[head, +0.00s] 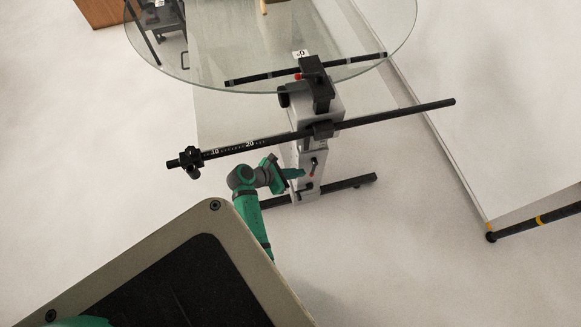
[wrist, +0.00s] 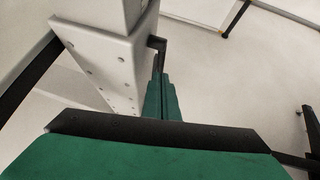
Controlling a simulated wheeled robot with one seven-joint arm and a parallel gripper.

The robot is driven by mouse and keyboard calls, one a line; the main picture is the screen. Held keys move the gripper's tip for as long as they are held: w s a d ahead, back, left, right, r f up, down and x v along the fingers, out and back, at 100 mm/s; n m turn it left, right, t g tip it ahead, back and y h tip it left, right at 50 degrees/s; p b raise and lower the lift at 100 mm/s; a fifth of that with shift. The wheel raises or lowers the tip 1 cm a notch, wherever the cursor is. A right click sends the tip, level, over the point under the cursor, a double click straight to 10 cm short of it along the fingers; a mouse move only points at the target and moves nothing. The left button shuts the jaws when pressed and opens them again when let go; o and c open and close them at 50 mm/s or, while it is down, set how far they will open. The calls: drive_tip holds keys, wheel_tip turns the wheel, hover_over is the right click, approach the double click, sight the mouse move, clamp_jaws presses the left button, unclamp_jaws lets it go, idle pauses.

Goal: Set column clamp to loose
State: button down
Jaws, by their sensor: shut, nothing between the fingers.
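The grey column (head: 312,150) stands below the glass disc, and in the wrist view its perforated lower part (wrist: 100,65) fills the upper left. I cannot tell for sure which is the column clamp. My gripper (head: 299,173) is shut and empty beside these handles. In the wrist view its green fingers (wrist: 161,98) are together, just below a black lever (wrist: 157,46) at the column's edge. I cannot tell whether they touch it.
A long black bar (head: 385,115) with a scale crosses the column above my gripper, with a black clamp (head: 190,160) at its left end. The glass disc (head: 210,60) overhangs at the top. A black foot bar (head: 345,185) lies low.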

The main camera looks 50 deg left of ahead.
sight(312, 171)
drive_tip(key=x, duration=0.3)
drive_tip(key=shift+w+d+f, duration=0.15)
drive_tip(key=shift+w+f, duration=0.05)
drive_tip(key=shift+w+f+t, duration=0.1)
drive_tip(key=shift+w+t, duration=0.3)
drive_tip(key=shift+w, duration=0.05)
idle(0.4)
